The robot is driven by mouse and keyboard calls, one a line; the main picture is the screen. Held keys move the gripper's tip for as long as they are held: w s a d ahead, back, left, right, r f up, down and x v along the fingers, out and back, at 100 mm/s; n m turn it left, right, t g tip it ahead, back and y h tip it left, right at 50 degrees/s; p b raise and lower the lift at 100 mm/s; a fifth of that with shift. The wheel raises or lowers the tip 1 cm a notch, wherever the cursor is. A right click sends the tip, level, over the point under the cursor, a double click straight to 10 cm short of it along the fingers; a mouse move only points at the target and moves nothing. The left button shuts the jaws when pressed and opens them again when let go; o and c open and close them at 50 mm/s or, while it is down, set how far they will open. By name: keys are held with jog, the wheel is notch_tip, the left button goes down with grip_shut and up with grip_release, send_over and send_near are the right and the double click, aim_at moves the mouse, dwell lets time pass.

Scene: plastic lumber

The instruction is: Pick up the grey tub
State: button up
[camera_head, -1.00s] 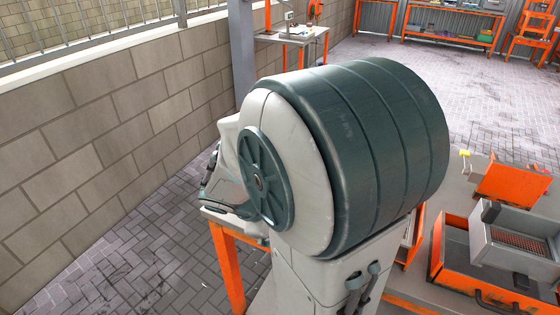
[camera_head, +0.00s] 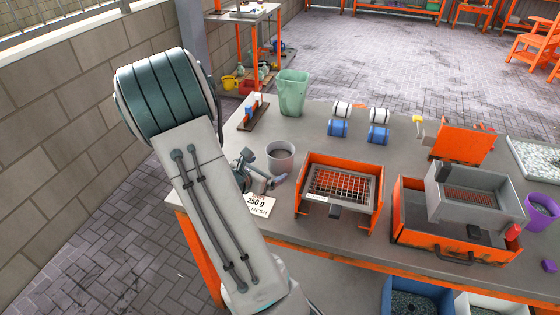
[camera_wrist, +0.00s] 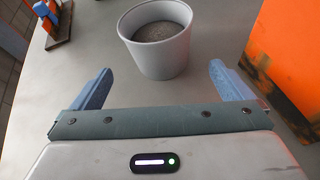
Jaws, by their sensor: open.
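The grey tub (camera_head: 281,160) stands upright on the workbench (camera_head: 240,148), left of the orange sieve box. In the wrist view the grey tub (camera_wrist: 164,55) is just ahead of my fingers, roughly centred between them, and holds dark grey granular material. My gripper (camera_wrist: 160,82) is open and empty, with its two blue fingers spread apart and the tub beyond their tips. In the head view my gripper (camera_head: 262,180) is partly hidden by my arm and sits beside the tub on its near left side.
An orange box with a mesh sieve (camera_head: 340,190) stands close to the tub's right. A green bin (camera_head: 292,92) and a small stand with blue parts (camera_head: 253,112) are behind. A "250 g" card (camera_head: 258,205) lies in front.

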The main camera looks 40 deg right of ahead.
jog(key=x, duration=0.5)
jog(key=p+x, duration=0.1)
jog(key=x, duration=0.1)
jog(key=shift+w+d+r, duration=0.15)
jog(key=shift+d+r, duration=0.1)
jog(key=shift+d, duration=0.2)
jog(key=c, duration=1.1)
